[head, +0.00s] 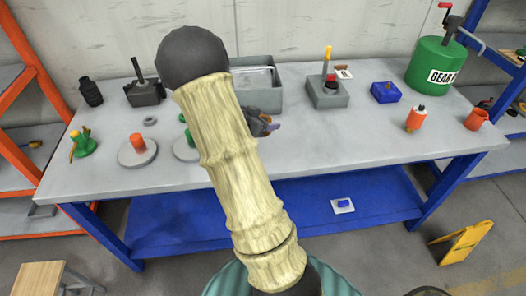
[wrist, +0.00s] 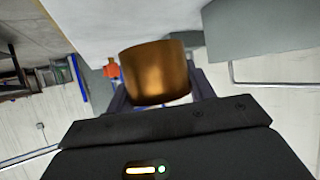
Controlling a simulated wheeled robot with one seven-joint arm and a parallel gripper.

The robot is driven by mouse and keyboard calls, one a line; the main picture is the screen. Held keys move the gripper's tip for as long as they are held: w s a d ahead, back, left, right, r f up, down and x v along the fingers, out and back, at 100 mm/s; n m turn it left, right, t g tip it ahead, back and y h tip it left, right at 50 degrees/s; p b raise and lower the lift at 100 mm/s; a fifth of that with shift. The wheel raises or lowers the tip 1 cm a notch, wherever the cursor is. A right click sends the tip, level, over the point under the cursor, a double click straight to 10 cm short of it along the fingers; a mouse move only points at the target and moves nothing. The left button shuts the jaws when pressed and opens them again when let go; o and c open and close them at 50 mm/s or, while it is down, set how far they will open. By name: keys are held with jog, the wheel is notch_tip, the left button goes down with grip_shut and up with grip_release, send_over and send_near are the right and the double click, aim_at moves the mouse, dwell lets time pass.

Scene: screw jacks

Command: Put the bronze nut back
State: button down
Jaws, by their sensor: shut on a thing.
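The bronze nut (wrist: 155,73) is a smooth, shiny brown cylinder in the middle of the wrist view. My gripper (wrist: 160,93) is shut on it, with dark fingers at its two sides. In the head view my gripper (head: 262,124) shows only in part at the right of my arm, above the grey table, and the nut cannot be made out clearly. A round grey base with an orange-red post (head: 136,142) stands on the table at the left. A second round base with green on it (head: 187,150) is half hidden behind my arm.
On the grey table (head: 350,140) are a green-and-yellow item (head: 83,143), a grey ring (head: 150,121), a grey bin (head: 262,97), a grey box with a red button (head: 328,90), a blue block (head: 385,92), an orange bottle (head: 415,118) and a green drum (head: 436,66). The front right is clear.

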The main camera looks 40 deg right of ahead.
send_over(265, 150)
jog(key=shift+d+f+b, duration=0.15)
jog(key=shift+f+b, duration=0.15)
jog(key=shift+f, duration=2.7)
jog(key=shift+f, duration=1.9)
jog(key=shift+f, duration=0.15)
jog(key=c, duration=0.6)
grip_release()
jog(key=shift+o, duration=0.2)
jog(key=v, duration=1.2)
jog(key=shift+s, duration=0.1)
